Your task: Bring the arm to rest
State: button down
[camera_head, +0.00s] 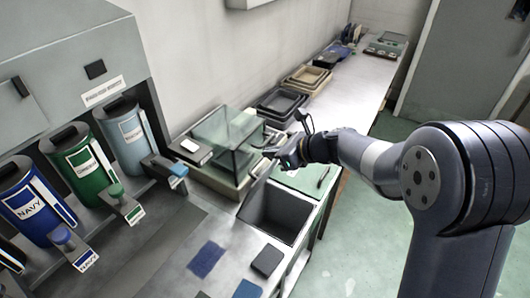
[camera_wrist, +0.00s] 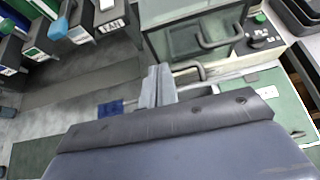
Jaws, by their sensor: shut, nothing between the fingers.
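My gripper (camera_wrist: 157,82) is shut and empty; its two pale fingers lie together in the middle of the wrist view. In the head view my arm reaches in from the right, bent at a large joint, and my gripper (camera_head: 274,157) hangs over the counter just right of the glass-sided box (camera_head: 226,137). In the wrist view the box (camera_wrist: 190,45) with its handle lies just beyond the fingertips. Whether the fingers touch anything cannot be told.
An open grey bin (camera_head: 277,213) is set in the counter below my gripper. A blue square (camera_head: 207,259) lies on the grey worktop. Navy (camera_head: 32,203), green (camera_head: 83,160) and grey-blue (camera_head: 125,133) dispensers stand left. Stacked trays (camera_head: 281,103) stand behind. Green floor (camera_head: 357,245) is clear.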

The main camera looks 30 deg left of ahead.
jog(key=shift+d+r, duration=0.45)
jog(key=shift+r, duration=0.25)
jog(key=shift+d+r, duration=0.4)
jog(key=shift+r, duration=0.3)
jog(key=a+f+b, duration=0.1)
jog(key=f, duration=0.1)
jog(key=a+f+b, duration=0.1)
jog(key=f, duration=0.1)
jog(key=a+f+b, duration=0.2)
jog(key=f, duration=0.1)
jog(key=shift+w, duration=0.1)
jog(key=shift+w+a+f+b, duration=0.1)
jog(key=shift+a+f+b, duration=0.5)
jog(key=shift+f, duration=0.25)
jog(key=shift+d, duration=0.1)
jog(key=shift+r, duration=0.1)
